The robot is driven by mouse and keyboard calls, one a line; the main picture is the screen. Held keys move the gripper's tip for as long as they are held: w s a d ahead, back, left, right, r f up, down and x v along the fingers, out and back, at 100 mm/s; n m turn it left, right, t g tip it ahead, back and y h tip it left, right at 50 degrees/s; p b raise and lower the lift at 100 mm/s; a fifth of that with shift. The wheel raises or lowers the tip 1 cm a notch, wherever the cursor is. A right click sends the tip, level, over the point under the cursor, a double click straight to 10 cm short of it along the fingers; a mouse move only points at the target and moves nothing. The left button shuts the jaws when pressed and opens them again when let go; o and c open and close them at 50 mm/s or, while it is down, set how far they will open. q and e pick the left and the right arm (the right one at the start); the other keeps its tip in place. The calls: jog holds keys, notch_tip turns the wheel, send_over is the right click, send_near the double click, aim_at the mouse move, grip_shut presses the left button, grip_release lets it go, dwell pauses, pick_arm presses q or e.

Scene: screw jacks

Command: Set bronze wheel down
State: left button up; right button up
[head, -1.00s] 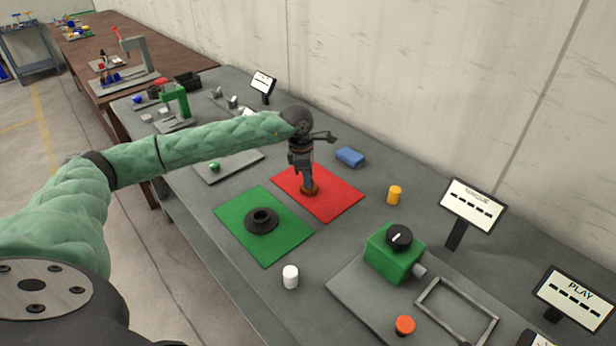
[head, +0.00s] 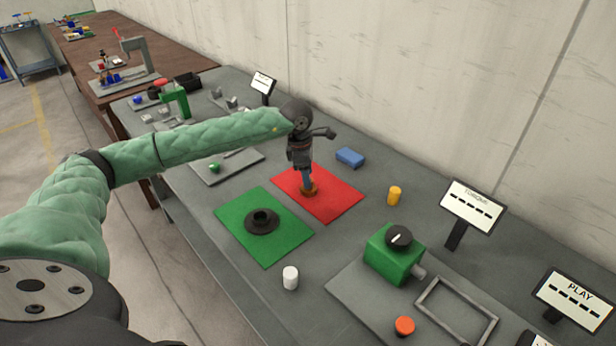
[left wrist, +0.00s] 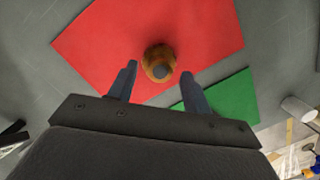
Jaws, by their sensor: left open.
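The bronze wheel (head: 309,190) rests on the red mat (head: 338,203). In the left wrist view the wheel (left wrist: 158,62) is a round bronze piece with a dark centre, on the red mat (left wrist: 205,35). My left gripper (head: 307,180) points down over the wheel. In the left wrist view its fingers (left wrist: 158,82) are spread wide, with a gap on each side of the wheel. The left gripper hides part of the wheel in the head view. My right gripper does not show.
The green mat (head: 290,239) bears a black flanged ring (head: 262,220). A blue block (head: 350,157), a yellow cylinder (head: 394,195) and a white cylinder (head: 290,277) stand nearby. A green box with a black knob (head: 393,255) is at right. Grey table shows between them.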

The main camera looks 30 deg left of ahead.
aim_at(302, 188)
pick_arm(q)
notch_tip(302, 188, up, 10)
jog(key=a+p, duration=0.1)
jog(key=shift+s+a+r, duration=0.2)
jog(key=shift+s, duration=0.15)
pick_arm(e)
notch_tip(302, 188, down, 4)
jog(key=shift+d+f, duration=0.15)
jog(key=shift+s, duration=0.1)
